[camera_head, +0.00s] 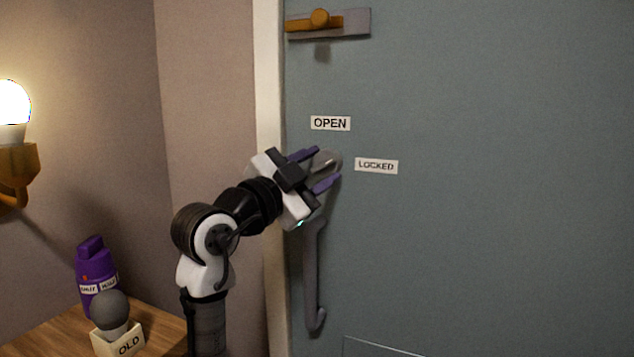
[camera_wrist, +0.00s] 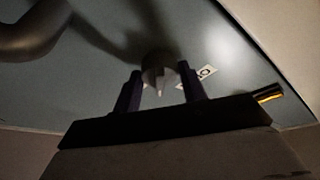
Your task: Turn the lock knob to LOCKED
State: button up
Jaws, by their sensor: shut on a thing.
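The round grey lock knob (camera_head: 329,158) is on the blue-grey door, below the OPEN label (camera_head: 330,123) and left of the LOCKED label (camera_head: 376,166). My gripper (camera_head: 327,167) is at the door with its two purple fingers on either side of the knob, shut on it. In the wrist view the knob (camera_wrist: 159,68) sits between the tips of my gripper (camera_wrist: 163,82). A pale ridge shows on the knob's face. The fingers partly hide the knob, so its exact pointing direction is hard to tell. A white label (camera_wrist: 206,73) shows partly beside it.
A grey door handle (camera_head: 312,275) stands out just below my gripper. A latch with an orange bar (camera_head: 318,20) is higher on the door. A lit bulb (camera_head: 12,103), purple bottle (camera_head: 95,270) and OLD box (camera_head: 118,340) are at left. The door's right side is clear.

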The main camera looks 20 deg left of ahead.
jog(key=m, duration=0.2)
jog(key=m+g, duration=0.1)
jog(key=m, duration=0.1)
jog(key=shift+r+g+h, duration=0.2)
jog(key=shift+g+h, duration=0.1)
jog(key=shift+a+r+m+g, duration=0.1)
jog(key=shift+m+g, duration=0.4)
jog(key=shift+m, duration=0.9)
jog(key=o, duration=1)
jog(key=shift+c, duration=0.2)
jog(key=b+v, duration=0.1)
jog(key=v, duration=1.2)
jog(key=shift+s, duration=0.4)
